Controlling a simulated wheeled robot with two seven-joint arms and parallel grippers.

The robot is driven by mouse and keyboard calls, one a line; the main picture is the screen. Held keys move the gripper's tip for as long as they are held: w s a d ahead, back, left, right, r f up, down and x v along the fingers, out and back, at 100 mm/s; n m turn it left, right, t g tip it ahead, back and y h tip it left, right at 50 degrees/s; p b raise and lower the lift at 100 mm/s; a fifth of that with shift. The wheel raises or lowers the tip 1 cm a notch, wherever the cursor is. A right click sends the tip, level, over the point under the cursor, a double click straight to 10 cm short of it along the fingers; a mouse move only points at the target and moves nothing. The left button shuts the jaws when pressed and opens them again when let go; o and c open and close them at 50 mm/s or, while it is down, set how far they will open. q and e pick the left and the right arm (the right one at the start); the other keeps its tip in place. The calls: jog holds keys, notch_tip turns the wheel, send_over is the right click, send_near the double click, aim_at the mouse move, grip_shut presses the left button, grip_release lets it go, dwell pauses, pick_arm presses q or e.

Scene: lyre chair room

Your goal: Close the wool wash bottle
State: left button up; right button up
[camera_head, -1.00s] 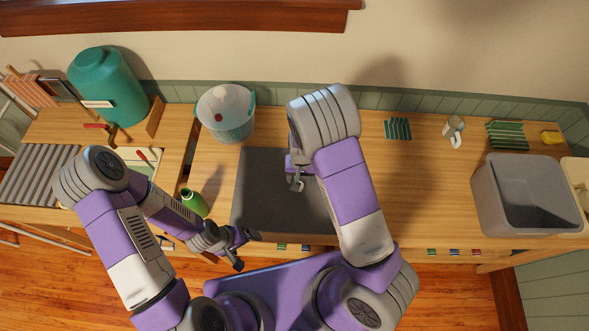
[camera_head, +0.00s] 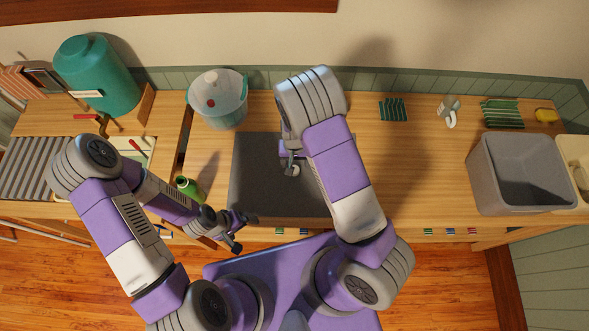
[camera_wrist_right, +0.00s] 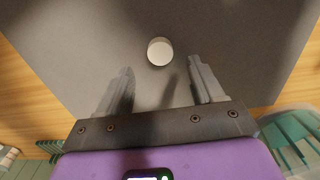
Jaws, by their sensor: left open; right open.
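A green bottle (camera_head: 189,188) stands on the worktop left of the dark grey mat (camera_head: 250,190), partly behind my left arm. Its top looks dark and shows no white cap. A small round white cap-like disc (camera_wrist_right: 160,51) lies on the mat in the right wrist view. It also shows as a pale spot beside my right gripper (camera_head: 290,160) in the head view. My right gripper (camera_wrist_right: 160,88) is open above the mat, with the disc just beyond its fingertips and nothing between them. My left gripper (camera_head: 243,232) is open and empty near the front edge, right of the bottle.
A pale blue bucket (camera_head: 218,110) stands behind the bottle, and a teal drum (camera_head: 96,75) at the far left. A grey tub (camera_head: 490,180) stands at the right. The worktop between mat and tub is mostly clear.

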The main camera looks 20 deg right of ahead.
notch_tip(320, 180, down, 5)
dwell(0.3)
jog(key=shift+s, duration=0.1)
jog(key=shift+c, duration=0.5)
jog(key=c, duration=1.1)
notch_tip(320, 180, up, 10)
jog(key=shift+p, duration=0.4)
